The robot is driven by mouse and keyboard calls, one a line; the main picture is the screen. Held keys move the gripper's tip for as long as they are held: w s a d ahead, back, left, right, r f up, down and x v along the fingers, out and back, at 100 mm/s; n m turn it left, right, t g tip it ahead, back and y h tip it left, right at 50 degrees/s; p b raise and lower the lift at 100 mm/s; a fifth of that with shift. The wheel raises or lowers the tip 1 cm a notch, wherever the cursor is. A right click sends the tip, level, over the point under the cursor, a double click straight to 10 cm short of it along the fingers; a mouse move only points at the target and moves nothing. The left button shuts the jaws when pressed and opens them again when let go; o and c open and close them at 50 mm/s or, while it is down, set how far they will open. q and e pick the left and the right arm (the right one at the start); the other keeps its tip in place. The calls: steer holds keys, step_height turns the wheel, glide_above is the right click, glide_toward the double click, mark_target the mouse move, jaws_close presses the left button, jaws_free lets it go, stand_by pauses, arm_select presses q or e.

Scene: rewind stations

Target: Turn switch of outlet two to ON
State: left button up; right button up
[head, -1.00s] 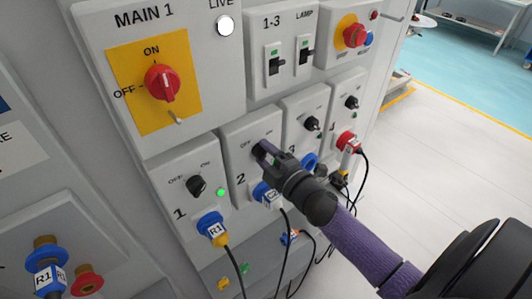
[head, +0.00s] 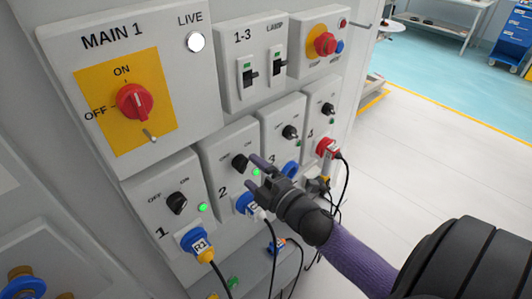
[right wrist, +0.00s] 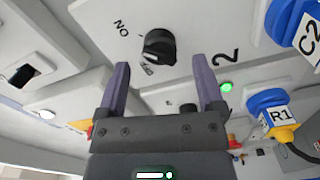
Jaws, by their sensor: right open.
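The outlet two panel (head: 213,150) carries a black rotary switch (head: 240,162), with a green lamp (head: 256,172) glowing beside it. In the right wrist view the switch (right wrist: 158,47) is ahead of the fingers, with a pale mark on its lower edge and an ON label to its left; I cannot read its setting surely. My right gripper (head: 256,174) is open and empty, just in front of the panel and to the right of the switch. Its two purple fingers (right wrist: 160,75) are apart and clear of the switch. My left gripper is not in view.
Outlet one's switch (head: 177,203) and lit green lamp (head: 202,207) are at the left. Blue plug R1 (head: 196,243) and the red plug (head: 327,147) have hanging cables. The main switch (head: 134,101) is above. Free floor lies to the right.

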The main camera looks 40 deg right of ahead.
steer(key=s, duration=0.7)
steer(key=shift+d, duration=0.3)
